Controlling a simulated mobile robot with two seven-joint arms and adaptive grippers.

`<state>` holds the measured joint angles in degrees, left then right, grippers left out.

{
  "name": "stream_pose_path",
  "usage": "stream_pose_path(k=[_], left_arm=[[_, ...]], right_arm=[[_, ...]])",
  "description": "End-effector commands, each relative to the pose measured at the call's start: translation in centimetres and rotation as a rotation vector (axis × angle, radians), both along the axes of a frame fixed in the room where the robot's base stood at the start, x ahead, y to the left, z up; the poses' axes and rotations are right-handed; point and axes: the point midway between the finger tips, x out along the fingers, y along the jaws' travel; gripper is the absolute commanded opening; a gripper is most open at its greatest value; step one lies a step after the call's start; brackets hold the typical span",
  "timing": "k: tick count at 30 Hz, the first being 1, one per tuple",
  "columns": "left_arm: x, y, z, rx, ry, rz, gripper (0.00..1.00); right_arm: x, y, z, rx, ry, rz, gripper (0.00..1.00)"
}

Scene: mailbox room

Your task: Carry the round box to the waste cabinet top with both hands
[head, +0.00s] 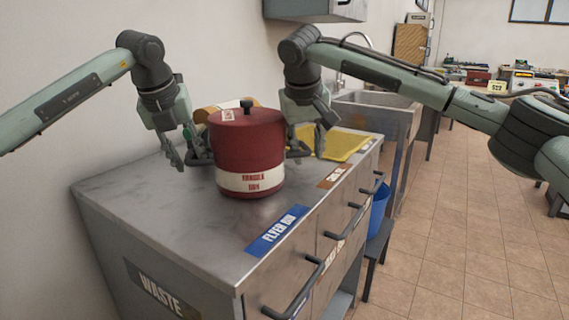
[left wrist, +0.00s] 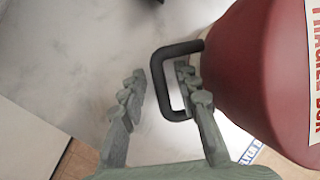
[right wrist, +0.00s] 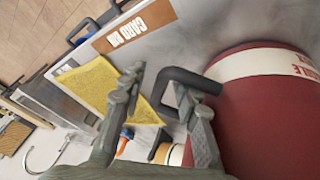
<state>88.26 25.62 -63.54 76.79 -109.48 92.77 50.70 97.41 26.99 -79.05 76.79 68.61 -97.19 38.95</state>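The round box (head: 246,150) is dark red with a white label band and a black lid knob. It stands upright on the grey metal waste cabinet top (head: 205,225) and appears to rest on it. My left gripper (head: 187,158) is at its left side; in the left wrist view its open fingers (left wrist: 163,88) straddle the bar of a black side handle (left wrist: 160,75), one finger inside the loop. My right gripper (head: 308,142) is at the other side; in the right wrist view its open fingers (right wrist: 163,88) straddle the other black handle (right wrist: 190,76). Neither gripper is closed on a handle.
A yellow padded envelope (head: 345,144) lies behind the box to the right, and a tan roll-like item (head: 212,112) is behind it. A blue "FLYER BOX" label (head: 278,230) marks the front edge. A sink (head: 375,103) and blue bucket (head: 380,205) stand beyond. The front-left top is bare.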

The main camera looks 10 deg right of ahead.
Motion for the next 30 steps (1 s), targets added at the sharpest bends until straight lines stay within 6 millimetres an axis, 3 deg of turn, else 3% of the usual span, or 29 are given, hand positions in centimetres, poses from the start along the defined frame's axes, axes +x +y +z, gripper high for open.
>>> stream_pose_path(k=[7,15,21,26,30], left_arm=[[-0.7,0.2,1.9,-0.002,-0.002,-0.002,0.31],[-2.9,1.1,7.2,-0.002,-0.004,0.0,0.31],[-4.2,1.6,9.9,0.0,-0.001,0.001,0.31],[-4.6,1.7,10.9,0.001,0.0,0.001,0.31],[-4.7,1.8,11.0,0.001,0.0,0.001,0.31]], right_arm=[[0.0,0.1,0.0,0.001,0.0,0.003,0.31],[0.0,0.1,0.0,0.001,0.0,0.003,0.31],[0.0,0.1,0.0,0.001,0.0,0.003,0.31],[-0.1,0.2,0.2,0.001,-0.001,0.003,0.31],[-0.7,0.5,1.7,0.003,-0.003,0.004,0.31]])
